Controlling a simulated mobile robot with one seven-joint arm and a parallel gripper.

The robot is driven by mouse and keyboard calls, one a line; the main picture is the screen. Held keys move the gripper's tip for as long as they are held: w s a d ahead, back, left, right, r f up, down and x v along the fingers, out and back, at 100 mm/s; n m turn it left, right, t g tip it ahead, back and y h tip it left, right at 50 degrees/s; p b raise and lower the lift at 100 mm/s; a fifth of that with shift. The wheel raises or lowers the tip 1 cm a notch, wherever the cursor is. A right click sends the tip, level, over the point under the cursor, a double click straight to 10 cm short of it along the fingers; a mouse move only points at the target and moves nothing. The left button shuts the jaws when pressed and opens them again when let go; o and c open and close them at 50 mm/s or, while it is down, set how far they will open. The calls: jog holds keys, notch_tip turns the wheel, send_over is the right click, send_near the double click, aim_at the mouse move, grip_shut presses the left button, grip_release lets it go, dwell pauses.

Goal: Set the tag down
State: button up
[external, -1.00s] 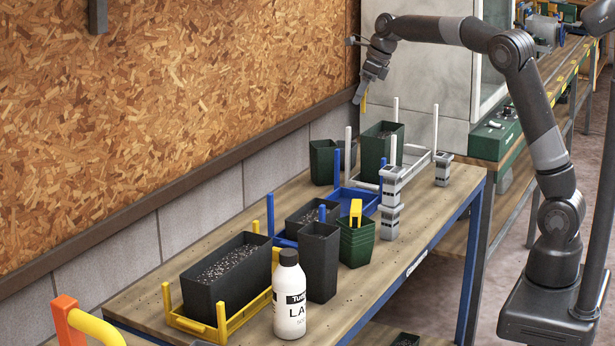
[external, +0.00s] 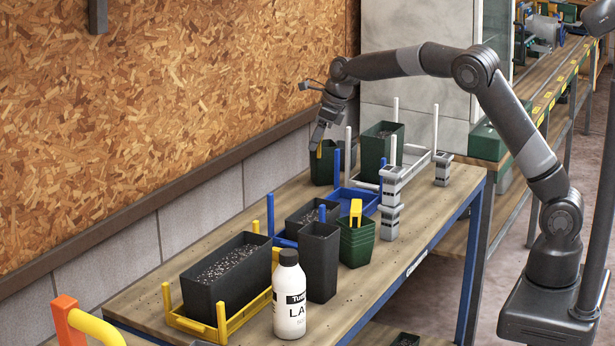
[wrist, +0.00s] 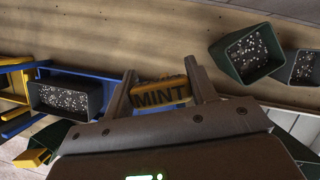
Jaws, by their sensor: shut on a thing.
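My gripper (external: 321,140) is shut on a small yellow tag (wrist: 161,94) marked MINT. In the wrist view the tag lies between the two fingertips. In the external view only a thin yellow sliver of it shows, in front of the small green pot (external: 321,166) at the back left of the bench. The tag looks to be held above the bench. Whether it touches the pot, I cannot tell.
A larger green pot (external: 381,145) of soil stands in a white rack (external: 428,158). A blue tray (external: 352,196) with upright posts holds a black pot (wrist: 68,97). Stacked green pots (external: 357,243) carry a yellow piece. A white bottle (external: 289,300) stands in front. Bare wood lies along the wall.

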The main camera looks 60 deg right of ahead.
jog(key=shift+w+a+f, duration=0.85)
jog(key=shift+a+f, duration=0.9)
jog(key=shift+f, duration=0.3)
jog(key=shift+w+a+f, duration=0.8)
jog(key=shift+a+f, duration=0.95)
jog(key=shift+f, duration=0.25)
jog(key=shift+w+a+f, duration=0.85)
jog(key=shift+a+f, duration=0.9)
jog(key=shift+f, duration=0.3)
jog(key=shift+f, duration=0.2)
jog(key=o, duration=0.9)
jog(key=shift+o, duration=0.2)
